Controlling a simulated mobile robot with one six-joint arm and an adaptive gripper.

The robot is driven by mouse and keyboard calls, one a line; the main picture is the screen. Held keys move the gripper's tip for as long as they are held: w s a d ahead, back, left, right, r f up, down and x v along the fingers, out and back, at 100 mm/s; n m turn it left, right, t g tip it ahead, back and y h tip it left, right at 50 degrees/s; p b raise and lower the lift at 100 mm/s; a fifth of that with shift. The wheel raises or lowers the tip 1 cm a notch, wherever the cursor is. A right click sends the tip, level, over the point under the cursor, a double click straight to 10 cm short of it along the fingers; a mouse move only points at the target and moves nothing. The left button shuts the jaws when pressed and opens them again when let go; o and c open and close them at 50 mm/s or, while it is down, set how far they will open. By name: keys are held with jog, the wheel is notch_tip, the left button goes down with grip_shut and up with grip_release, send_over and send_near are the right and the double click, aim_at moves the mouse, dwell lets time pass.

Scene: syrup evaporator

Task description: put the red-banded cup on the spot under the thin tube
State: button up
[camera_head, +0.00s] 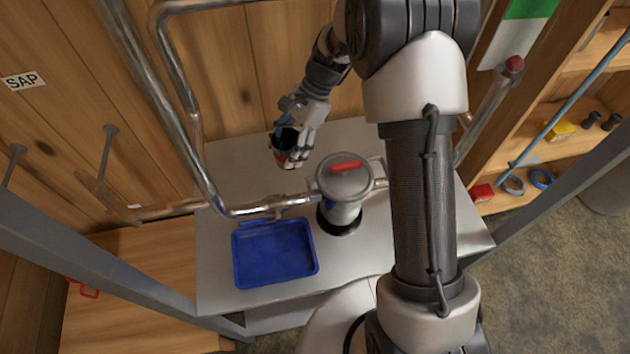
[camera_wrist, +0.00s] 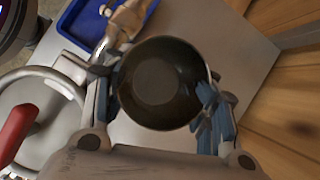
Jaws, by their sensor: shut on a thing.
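The red-banded cup (camera_head: 281,156) is dark, with a bit of red showing low on its side in the head view. My gripper (camera_head: 289,136) is shut on it over the back part of the steel table, near the plank wall. In the wrist view the cup (camera_wrist: 160,84) shows its round dark mouth between the two fingers (camera_wrist: 158,95), and it looks empty. I cannot tell whether its base touches the table. I cannot clearly make out the thin tube or the spot under it.
A steel pot (camera_head: 345,188) with a red-handled lid stands right of the cup. A blue tray (camera_head: 275,252) lies at the table's front left. A bent steel pipe (camera_head: 185,95) passes left of my gripper and toward the pot. The steel table (camera_head: 225,170) has bare room left of the cup.

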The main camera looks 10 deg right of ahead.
jog(key=shift+s+a+f+b, duration=0.1)
jog(key=shift+f+b, duration=1.65)
jog(key=shift+f, duration=7.5)
jog(key=shift+r, duration=0.1)
jog(key=shift+s, duration=0.1)
jog(key=o, duration=0.6)
jog(key=shift+f, duration=0.25)
jog(key=o, duration=0.5)
jog(key=shift+r, duration=0.1)
